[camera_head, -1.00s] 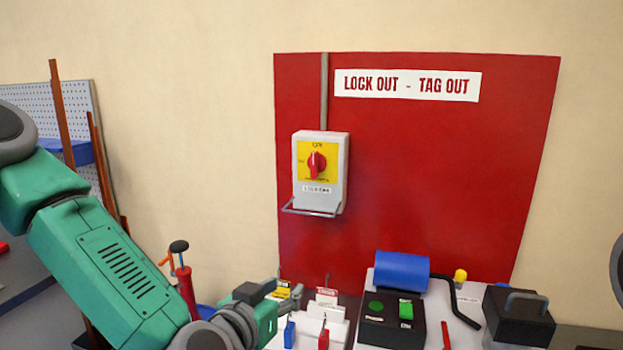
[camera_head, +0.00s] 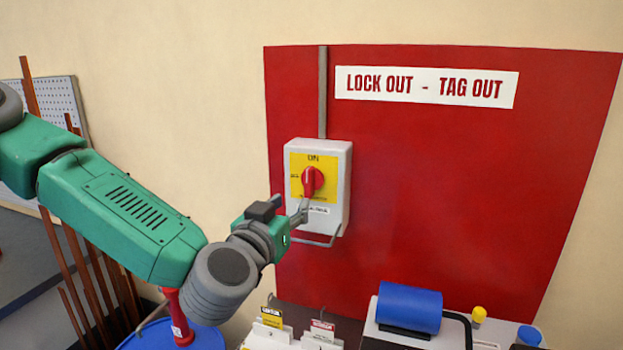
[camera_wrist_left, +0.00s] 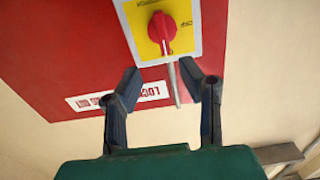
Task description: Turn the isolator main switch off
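The isolator main switch (camera_head: 313,182) is a red rotary knob on a yellow plate, on a grey box (camera_head: 340,188) fixed to the red board. Its handle stands vertical below the word ON. In the left wrist view the knob (camera_wrist_left: 162,27) lies beyond the fingertips, near the top. My left gripper (camera_head: 289,207) is at the lower left of the box, close to the knob. In the left wrist view its two fingers (camera_wrist_left: 161,85) are spread apart with nothing between them. Contact with the box cannot be told. My right gripper is out of view.
The red LOCK OUT - TAG OUT board (camera_head: 450,180) is clear right of the box. A wire loop (camera_head: 322,241) hangs under the box. Below are a blue cylinder (camera_head: 409,307), tags (camera_head: 270,329) and a blue drum (camera_head: 205,339) with a red tool (camera_head: 178,315).

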